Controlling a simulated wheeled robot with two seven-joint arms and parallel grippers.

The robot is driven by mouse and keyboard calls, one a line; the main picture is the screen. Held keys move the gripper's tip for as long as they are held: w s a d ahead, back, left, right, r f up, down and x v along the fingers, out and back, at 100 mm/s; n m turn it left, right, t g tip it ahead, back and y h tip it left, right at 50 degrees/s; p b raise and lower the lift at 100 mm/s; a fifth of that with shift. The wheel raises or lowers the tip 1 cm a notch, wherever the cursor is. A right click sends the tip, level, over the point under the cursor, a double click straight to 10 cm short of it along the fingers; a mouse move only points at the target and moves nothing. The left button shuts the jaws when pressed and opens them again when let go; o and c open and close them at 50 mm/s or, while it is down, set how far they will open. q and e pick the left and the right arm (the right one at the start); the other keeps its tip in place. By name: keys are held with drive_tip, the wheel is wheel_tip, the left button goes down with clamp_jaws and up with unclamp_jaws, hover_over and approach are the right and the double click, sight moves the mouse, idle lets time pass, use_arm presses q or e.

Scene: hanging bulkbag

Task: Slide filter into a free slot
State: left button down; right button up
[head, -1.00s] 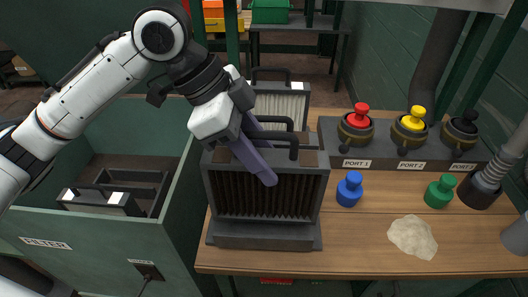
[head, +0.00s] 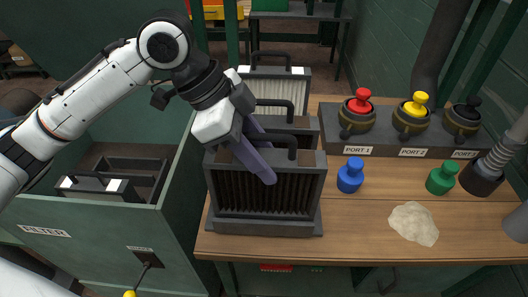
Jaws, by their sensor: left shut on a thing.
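A dark pleated filter (head: 235,190) with a bar handle stands upright at the front of a dark base (head: 265,229) on the bench. My left gripper (head: 262,165), with purple fingers, is shut on this filter's handle. The fingers slant down across its upper front and partly hide it. The filter's lower edge is close above the base; I cannot tell if it is fully seated. Right behind it another dark unit with a bar handle (head: 276,103) shows. Farther back stands a pale filter (head: 285,88). My right gripper is out of view.
A green bin (head: 100,235) labelled FILTER stands at left, with a dark handled filter (head: 95,187) inside. A blue cap (head: 350,176), a green cap (head: 442,178) and a beige pile (head: 414,223) sit on the bench right of the filter, before the port row (head: 385,141).

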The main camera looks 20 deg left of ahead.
use_arm(q)
drive_tip(key=shift+f, duration=0.2)
drive_tip(key=c, duration=1.1)
unclamp_jaws()
drive_tip(key=v, duration=1)
drive_tip(key=shift+s+r+p, duration=0.1)
drive_tip(key=shift+r+p, duration=0.05)
drive_tip(key=shift+p, duration=0.15)
